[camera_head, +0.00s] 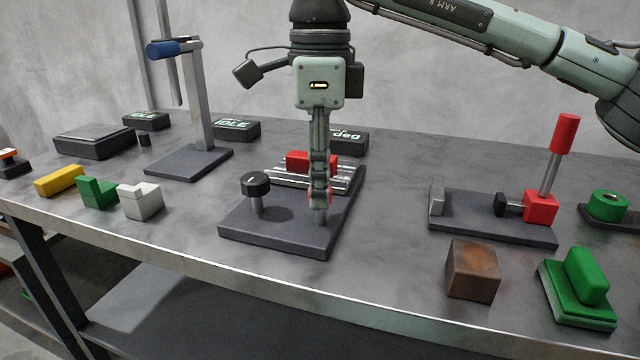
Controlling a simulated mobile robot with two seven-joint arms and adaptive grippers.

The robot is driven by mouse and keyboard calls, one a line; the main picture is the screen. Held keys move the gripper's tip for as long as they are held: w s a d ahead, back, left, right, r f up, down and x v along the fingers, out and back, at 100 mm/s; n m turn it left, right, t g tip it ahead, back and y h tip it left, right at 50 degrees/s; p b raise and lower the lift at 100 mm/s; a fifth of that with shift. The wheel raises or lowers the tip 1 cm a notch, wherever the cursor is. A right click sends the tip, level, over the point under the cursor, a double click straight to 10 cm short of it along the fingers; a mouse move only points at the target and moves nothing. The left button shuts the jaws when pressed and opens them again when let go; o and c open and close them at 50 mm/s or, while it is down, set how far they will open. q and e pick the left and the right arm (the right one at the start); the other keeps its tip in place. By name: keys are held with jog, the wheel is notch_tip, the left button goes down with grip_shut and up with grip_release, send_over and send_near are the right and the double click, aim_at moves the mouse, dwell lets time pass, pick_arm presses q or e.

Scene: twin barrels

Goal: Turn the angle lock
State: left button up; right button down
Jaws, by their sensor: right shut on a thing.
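The fixture that looks like the angle lock has a dark square base plate (285,240) in the middle of the table. On it stand a black round knob (256,184) on a metal post and a red block (298,160) on silver rails. My right gripper (320,212) points straight down over the right part of this plate. Its fingers are shut on a part there, mostly hidden by the fingers; a bit of red shows beside them. The black knob is apart from the gripper, to its left. My left gripper is not in view.
A display reading deg (349,140) stands behind the plate. A blue-handled lever stand (195,105) is at left, with yellow, green (97,192) and white blocks in front. A red toggle clamp (540,205), a rusty cube (473,270) and a green block (580,285) are at right.

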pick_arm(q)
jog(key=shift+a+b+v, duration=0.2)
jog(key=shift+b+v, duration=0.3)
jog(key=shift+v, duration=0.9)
pick_arm(e)
jog(key=shift+m, duration=2.5)
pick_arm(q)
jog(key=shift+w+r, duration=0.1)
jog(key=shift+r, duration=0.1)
pick_arm(e)
jog(key=c, duration=1.2)
grip_release()
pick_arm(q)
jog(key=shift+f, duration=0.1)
pick_arm(e)
jog(key=shift+r, duration=0.15)
notch_tip(320, 180, up, 12)
